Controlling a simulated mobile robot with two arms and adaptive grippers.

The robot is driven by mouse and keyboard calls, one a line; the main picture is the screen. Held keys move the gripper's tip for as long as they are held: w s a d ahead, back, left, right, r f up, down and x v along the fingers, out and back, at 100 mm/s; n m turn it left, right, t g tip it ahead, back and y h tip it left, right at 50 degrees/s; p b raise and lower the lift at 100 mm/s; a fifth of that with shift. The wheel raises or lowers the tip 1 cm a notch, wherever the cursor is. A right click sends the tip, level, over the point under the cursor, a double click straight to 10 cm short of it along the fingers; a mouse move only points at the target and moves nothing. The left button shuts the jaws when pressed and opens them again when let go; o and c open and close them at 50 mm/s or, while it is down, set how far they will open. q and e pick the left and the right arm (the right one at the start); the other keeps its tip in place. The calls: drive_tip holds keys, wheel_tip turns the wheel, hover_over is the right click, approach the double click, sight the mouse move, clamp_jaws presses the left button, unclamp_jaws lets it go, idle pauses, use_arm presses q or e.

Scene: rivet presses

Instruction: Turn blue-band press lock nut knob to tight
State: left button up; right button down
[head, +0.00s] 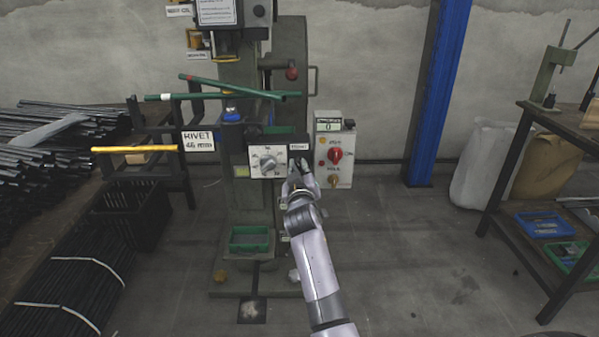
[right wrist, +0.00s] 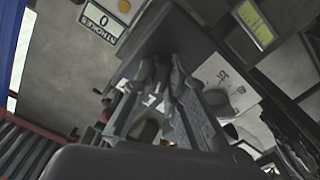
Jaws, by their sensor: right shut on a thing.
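The green-grey rivet press (head: 288,95) stands in the middle of the head view, with a blue part (head: 232,115) at its middle. On its front is a white dial plate (head: 252,168) with a grey dial knob (head: 267,162). My right gripper (head: 299,170) is just right of this plate, under a small white label, shut on the lock nut knob there. The gripper hides most of that knob, so its setting cannot be read. In the right wrist view the fingers (right wrist: 165,75) reach up to the panel beside the white plate (right wrist: 216,72). My left gripper is not in view.
A grey control box (head: 334,170) with a red switch and a display reading 0 is close right of my gripper. A blue post (head: 437,95) and workbench (head: 560,125) stand right; dark rods (head: 60,140) are stacked left.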

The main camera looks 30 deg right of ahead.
drive_tip(key=shift+f+m, duration=0.1)
drive_tip(key=shift+m, duration=2.4)
drive_tip(key=c, duration=1.6)
unclamp_jaws()
wheel_tip(320, 180, up, 10)
